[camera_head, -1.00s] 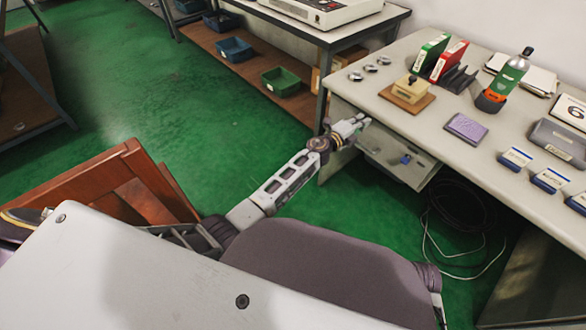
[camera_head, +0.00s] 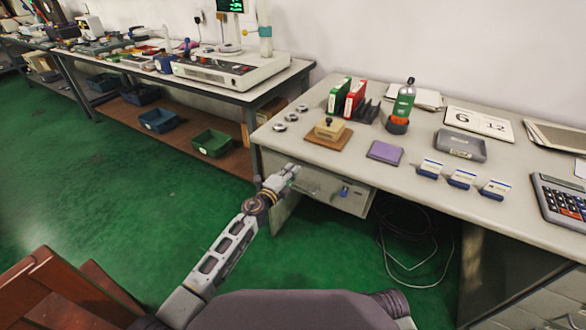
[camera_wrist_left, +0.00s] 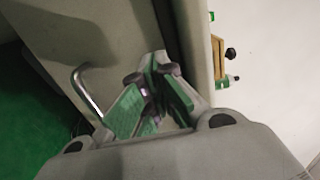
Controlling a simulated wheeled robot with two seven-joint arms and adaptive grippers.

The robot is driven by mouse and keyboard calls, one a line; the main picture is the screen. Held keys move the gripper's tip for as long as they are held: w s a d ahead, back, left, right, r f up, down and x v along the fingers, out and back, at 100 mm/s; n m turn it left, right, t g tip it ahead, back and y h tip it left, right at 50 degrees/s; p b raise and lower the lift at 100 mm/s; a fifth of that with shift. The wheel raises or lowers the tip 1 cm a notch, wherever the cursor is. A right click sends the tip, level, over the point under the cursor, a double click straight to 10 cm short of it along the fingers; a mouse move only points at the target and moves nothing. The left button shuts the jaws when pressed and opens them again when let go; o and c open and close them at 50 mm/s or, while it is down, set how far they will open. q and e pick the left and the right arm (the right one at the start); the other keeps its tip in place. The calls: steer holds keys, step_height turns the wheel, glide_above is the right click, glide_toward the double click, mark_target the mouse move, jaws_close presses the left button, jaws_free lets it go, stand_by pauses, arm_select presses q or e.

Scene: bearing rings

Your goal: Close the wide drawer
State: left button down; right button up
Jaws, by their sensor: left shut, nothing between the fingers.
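The wide drawer (camera_head: 325,189) is under the left part of the grey desk (camera_head: 300,148). A small blue item (camera_head: 345,191) shows at it. In the left wrist view, a pale grey panel (camera_wrist_left: 110,35) with a bent metal handle (camera_wrist_left: 86,92) is left of a dark gap (camera_wrist_left: 166,30), with the desk edge right of the gap. How far the drawer stands out is hard to tell. My left gripper (camera_head: 290,172) is shut and empty at the drawer's left end, and it also shows in the left wrist view (camera_wrist_left: 151,75). Contact is unclear. My right gripper is out of view.
A stamp on a wooden block (camera_head: 329,132), a purple pad (camera_head: 385,152) and binders (camera_head: 347,97) stand on the desk. Cables (camera_head: 405,225) lie beneath it. A wooden chair (camera_head: 55,290) is at lower left. Green floor (camera_head: 130,200) is open on the left.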

arm_select(q)
steer(key=shift+v, duration=2.6)
steer(key=shift+f, duration=0.15)
